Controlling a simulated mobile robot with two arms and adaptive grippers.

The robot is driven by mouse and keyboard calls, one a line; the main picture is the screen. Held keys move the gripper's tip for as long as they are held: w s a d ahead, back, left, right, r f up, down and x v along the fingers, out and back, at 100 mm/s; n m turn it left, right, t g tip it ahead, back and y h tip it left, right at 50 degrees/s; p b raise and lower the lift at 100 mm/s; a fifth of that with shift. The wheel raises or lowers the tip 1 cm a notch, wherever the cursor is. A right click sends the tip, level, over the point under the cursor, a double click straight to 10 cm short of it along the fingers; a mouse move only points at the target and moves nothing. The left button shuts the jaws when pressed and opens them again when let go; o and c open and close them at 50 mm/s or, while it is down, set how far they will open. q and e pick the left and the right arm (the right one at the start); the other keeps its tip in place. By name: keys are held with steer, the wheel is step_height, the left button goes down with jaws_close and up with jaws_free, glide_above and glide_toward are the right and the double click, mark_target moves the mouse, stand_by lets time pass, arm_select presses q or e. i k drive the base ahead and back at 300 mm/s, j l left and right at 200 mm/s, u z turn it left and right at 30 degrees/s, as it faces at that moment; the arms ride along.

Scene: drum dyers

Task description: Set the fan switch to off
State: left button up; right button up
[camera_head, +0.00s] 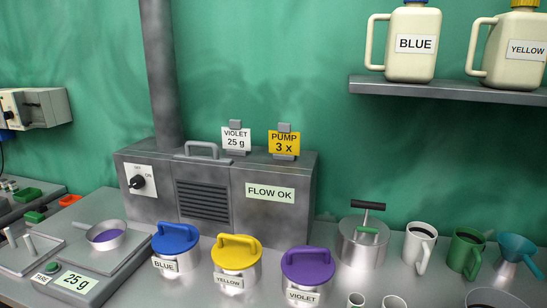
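The fan switch (137,182) is a black rotary knob on a white plate at the left of the grey metal fan box's front. A small label above the knob is too small to read surely, and "ON" stands at its upper right. I cannot tell for certain which mark the knob points to. The fan box (205,165) has a dark louvred grille, a top handle and a duct rising from it. A "FLOW OK" sign (270,193) is on its front. Neither of my grippers is in view.
Blue (176,248), yellow (237,262) and violet (307,274) lidded pots stand before the box. A scale (78,282) reading 25 g holds a pan (105,235). Mugs (419,245) stand right. A shelf (450,90) bears jugs. The space directly before the switch looks clear.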

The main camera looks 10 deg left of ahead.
mark_target(137, 182)
steer(key=u, duration=1.25)
